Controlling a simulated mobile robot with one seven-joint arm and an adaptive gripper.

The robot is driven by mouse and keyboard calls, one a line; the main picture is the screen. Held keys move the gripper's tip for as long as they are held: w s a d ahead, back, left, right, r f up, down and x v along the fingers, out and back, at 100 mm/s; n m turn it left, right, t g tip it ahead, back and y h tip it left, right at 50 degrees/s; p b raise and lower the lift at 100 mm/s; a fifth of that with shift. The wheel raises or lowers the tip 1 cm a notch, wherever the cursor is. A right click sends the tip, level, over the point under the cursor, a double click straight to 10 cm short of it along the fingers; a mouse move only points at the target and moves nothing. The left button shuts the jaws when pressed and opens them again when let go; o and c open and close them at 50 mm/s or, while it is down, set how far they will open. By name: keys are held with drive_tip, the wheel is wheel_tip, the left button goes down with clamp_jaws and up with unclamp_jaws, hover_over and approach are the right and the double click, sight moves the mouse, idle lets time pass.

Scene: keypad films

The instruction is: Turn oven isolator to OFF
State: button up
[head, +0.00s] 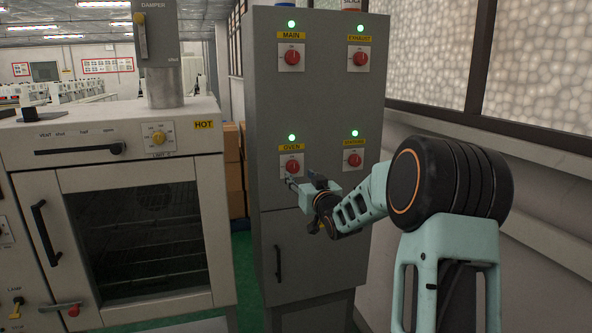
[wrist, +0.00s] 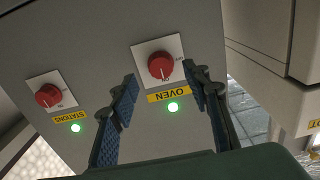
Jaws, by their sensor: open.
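The oven isolator (head: 291,166) is a red rotary knob on a white plate on the grey cabinet, under a yellow OVEN label and a lit green lamp. In the wrist view the oven knob (wrist: 160,66) appears upside down, just beyond and between the fingers. My gripper (head: 295,183) is in front of the oven plate, partly covering its lower edge. In the wrist view my gripper (wrist: 160,84) has its two fingers spread apart with nothing between them. I see no contact with the knob.
The STATIONS knob (head: 353,160) is to the right, with MAIN (head: 291,58) and EXHAUST (head: 359,58) knobs above; their green lamps are lit. A cabinet door handle (head: 278,263) is below. The oven (head: 130,215), marked HOT, stands to the left.

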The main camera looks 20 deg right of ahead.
sight(294, 170)
drive_tip(key=shift+w+p, duration=0.65)
drive_tip(key=shift+w, duration=2.2)
drive_tip(key=shift+c, duration=0.7)
drive_tip(key=c, duration=1)
